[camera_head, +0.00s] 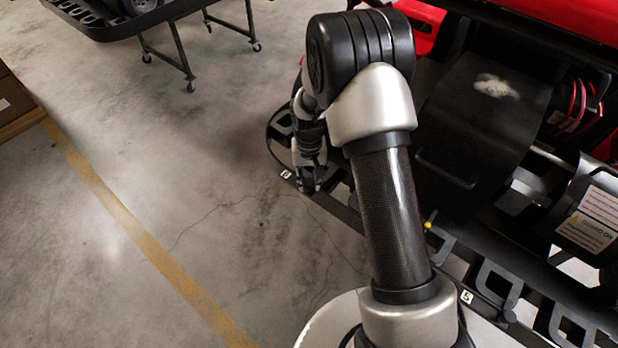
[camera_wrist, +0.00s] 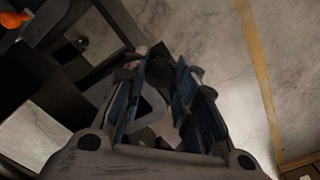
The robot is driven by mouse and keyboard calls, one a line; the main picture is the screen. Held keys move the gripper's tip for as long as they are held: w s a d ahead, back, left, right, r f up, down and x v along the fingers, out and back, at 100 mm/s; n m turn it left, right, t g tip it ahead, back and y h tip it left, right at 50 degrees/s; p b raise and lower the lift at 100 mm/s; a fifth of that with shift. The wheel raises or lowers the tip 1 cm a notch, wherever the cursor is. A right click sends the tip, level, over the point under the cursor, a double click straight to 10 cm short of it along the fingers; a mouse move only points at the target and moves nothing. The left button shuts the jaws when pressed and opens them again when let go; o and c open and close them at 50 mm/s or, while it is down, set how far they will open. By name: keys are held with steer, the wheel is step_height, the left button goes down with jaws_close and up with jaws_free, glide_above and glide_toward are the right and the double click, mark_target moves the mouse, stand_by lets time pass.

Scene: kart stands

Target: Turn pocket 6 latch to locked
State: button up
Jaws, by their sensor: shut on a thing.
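My gripper (camera_head: 308,186) reaches down at the outer edge of the kart's black side rack (camera_head: 277,128), beside a small white number tag (camera_head: 285,174) that looks like 6. In the wrist view my gripper (camera_wrist: 165,68) has its blue-padded fingers close together at the tips. A dark, rounded piece, which I take for the pocket 6 latch (camera_wrist: 160,73), sits between the tips. In the body camera view the fingers hide the latch, so its turn angle cannot be told.
A second tag (camera_head: 466,296), reading 5, and a small yellow knob (camera_head: 428,225) are along the same rack. A guard with a warning label (camera_head: 588,230) is at right. Another wheeled stand (camera_head: 165,45) is at the back.

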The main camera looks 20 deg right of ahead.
mark_target(309, 181)
steer(key=o, duration=1.1)
step_height(309, 181, up, 12)
steer(key=shift+r, duration=0.1)
stand_by(0.4)
